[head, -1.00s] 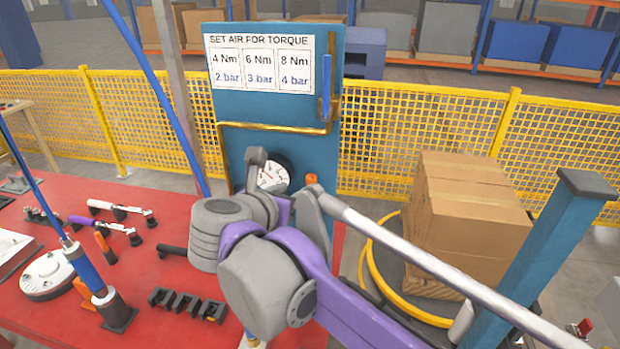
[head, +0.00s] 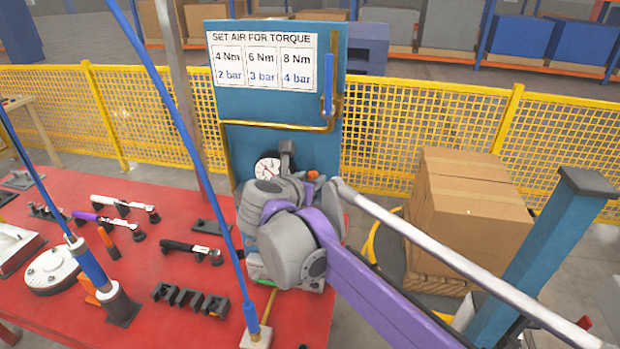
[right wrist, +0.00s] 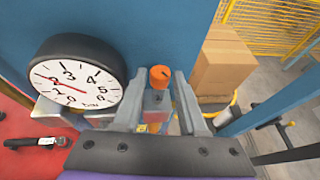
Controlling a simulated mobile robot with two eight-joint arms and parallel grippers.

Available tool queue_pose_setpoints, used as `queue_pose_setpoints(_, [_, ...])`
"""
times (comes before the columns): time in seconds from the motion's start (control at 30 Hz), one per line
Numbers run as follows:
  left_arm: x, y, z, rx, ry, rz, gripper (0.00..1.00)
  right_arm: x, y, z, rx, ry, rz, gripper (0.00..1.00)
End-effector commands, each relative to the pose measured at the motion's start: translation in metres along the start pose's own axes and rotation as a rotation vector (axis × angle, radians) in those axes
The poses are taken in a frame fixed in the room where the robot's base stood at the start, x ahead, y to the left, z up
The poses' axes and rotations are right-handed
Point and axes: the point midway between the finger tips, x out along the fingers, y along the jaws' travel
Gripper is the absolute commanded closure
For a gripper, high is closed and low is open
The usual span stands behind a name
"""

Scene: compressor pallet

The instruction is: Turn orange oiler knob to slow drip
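The orange oiler knob (right wrist: 160,77) sits upright on a grey fitting by the blue panel, right of the round gauge. In the head view the knob (head: 313,175) shows as a small orange spot just beyond my right wrist. My right gripper (right wrist: 161,84) is open, its two grey fingers apart with the knob between the tips in the right wrist view. I cannot tell whether either finger touches it. In the head view my wrist hides most of this gripper. My left gripper is not in view.
The white-faced gauge (right wrist: 78,83) is close to the left finger. The blue panel (head: 290,105) stands behind the knob. Cardboard boxes (head: 470,215) stand to the right. Torque wrenches (head: 192,248) and a black holder (head: 190,298) lie on the red table (head: 165,330).

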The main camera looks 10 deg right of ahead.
Motion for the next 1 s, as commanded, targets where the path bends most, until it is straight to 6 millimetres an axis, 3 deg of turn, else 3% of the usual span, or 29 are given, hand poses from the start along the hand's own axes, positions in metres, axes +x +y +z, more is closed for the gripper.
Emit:
queue_pose_setpoints(0.03, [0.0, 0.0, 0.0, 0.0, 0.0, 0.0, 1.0, 0.0, 0.0, 0.0, 0.0, 0.0, 0.0, 0.7])
queue_pose_setpoints(0.2, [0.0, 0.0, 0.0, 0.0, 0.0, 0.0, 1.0, 0.0, 0.0, 0.0, 0.0, 0.0, 0.0, 1.0])
queue_pose_setpoints(0.67, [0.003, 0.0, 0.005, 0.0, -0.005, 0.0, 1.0, 0.0, -0.003, -0.001, -0.021, 0.0, 0.05, 1.0])
queue_pose_setpoints(1.0, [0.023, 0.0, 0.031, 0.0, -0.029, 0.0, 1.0, 0.003, -0.009, -0.004, -0.109, 0.001, 0.26, 1.0])
